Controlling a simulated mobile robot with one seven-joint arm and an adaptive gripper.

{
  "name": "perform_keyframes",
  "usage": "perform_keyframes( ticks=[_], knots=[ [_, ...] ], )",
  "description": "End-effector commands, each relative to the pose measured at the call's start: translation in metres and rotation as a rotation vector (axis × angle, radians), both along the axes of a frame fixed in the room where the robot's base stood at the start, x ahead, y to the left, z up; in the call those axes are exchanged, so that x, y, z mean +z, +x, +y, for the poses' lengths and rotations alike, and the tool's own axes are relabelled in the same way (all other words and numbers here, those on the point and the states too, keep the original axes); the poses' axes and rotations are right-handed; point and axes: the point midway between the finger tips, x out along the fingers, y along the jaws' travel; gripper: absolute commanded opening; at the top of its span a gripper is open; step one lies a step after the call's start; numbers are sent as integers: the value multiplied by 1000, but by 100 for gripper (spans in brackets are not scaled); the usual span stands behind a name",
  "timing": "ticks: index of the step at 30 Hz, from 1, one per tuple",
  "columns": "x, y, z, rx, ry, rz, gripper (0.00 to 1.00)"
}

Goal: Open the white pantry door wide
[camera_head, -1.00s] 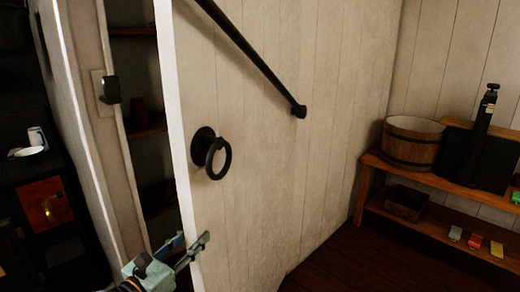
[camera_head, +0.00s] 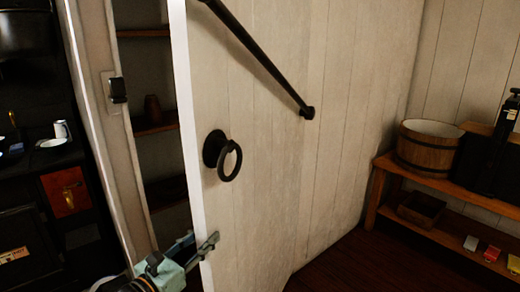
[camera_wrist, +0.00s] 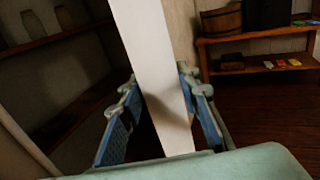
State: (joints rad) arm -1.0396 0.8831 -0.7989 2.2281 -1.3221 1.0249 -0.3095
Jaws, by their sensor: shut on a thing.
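The white pantry door (camera_head: 262,130) stands partly open in the head view, with a gap at its left edge showing dark shelves. It has a black ring handle (camera_head: 231,166) and a slanted black bar (camera_head: 262,60). My gripper (camera_head: 203,247) is low on the door's free edge, one finger on the front face and the other side behind it. In the wrist view the door's white edge (camera_wrist: 155,70) runs between the two blue-padded fingers of my gripper (camera_wrist: 160,112). My gripper is shut on that edge, well below the ring handle.
The pantry shelves (camera_head: 153,125) hold a brown cup (camera_head: 152,109). A wooden bench (camera_head: 395,212) with a bucket (camera_head: 424,150) and small items stands at the right. A dark counter with a white mug (camera_head: 61,130) is at the left. Dark floor lies between door and bench.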

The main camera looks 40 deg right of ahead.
Motion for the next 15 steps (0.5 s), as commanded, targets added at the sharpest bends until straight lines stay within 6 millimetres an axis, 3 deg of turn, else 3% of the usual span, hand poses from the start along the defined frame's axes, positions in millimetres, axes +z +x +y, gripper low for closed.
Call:
perform_keyframes(
  ticks=[7, 15],
  knots=[
    [2, -8, -4, 4, -4, 0, 1],
    [2, -53, -25, 56, -5, 5, 2]
  ],
)
